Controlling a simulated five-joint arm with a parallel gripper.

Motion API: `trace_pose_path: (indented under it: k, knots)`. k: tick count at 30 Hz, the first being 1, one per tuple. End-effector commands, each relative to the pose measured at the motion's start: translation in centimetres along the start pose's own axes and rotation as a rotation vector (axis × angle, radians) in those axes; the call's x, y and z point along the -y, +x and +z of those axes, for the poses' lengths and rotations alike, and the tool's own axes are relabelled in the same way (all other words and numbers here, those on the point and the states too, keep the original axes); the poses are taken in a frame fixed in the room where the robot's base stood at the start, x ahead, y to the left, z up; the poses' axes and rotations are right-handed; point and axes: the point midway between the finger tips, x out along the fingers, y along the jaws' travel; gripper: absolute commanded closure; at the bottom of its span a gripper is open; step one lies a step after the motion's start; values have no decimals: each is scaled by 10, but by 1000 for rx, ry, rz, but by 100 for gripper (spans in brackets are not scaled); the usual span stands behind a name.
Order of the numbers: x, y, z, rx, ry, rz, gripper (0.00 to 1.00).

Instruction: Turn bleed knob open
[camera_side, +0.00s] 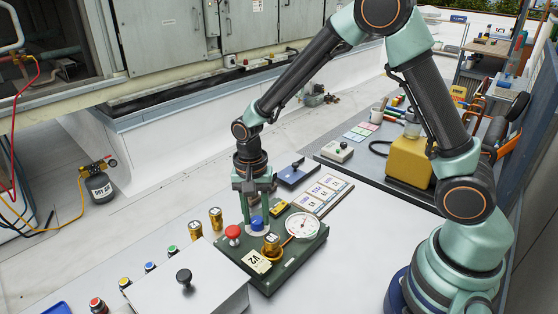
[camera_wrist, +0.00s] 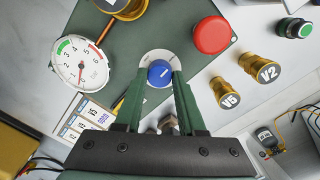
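The bleed knob is a round blue knob (camera_wrist: 160,73) with a white pointer line, on a pale round plate of the dark green panel (camera_wrist: 100,20). In the side view the knob (camera_side: 257,223) sits below my gripper (camera_side: 257,208), which points straight down. In the wrist view my gripper's two green fingers (camera_wrist: 163,78) reach to either side of the knob. They look apart, with the knob at their tips; contact is not clear. A white dial gauge (camera_wrist: 80,62) with green and red bands is left of the knob; its needle points toward lower middle.
A red mushroom button (camera_wrist: 211,35) stands close beside the knob. Brass caps marked V5 (camera_wrist: 229,94) and V2 (camera_wrist: 259,69) stand off the panel. A grey box with a black knob (camera_side: 184,278) is at the front left. Label cards (camera_side: 326,192) lie behind the panel.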

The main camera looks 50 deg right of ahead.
Motion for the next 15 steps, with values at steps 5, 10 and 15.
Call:
trace_pose_path:
  k: [5,10,15]
  knots:
    - [1,0,1,-1,-3,-1,32]
    - [0,0,0,-1,-1,-1,32]
    - [1,-8,0,-1,-1,-2,32]
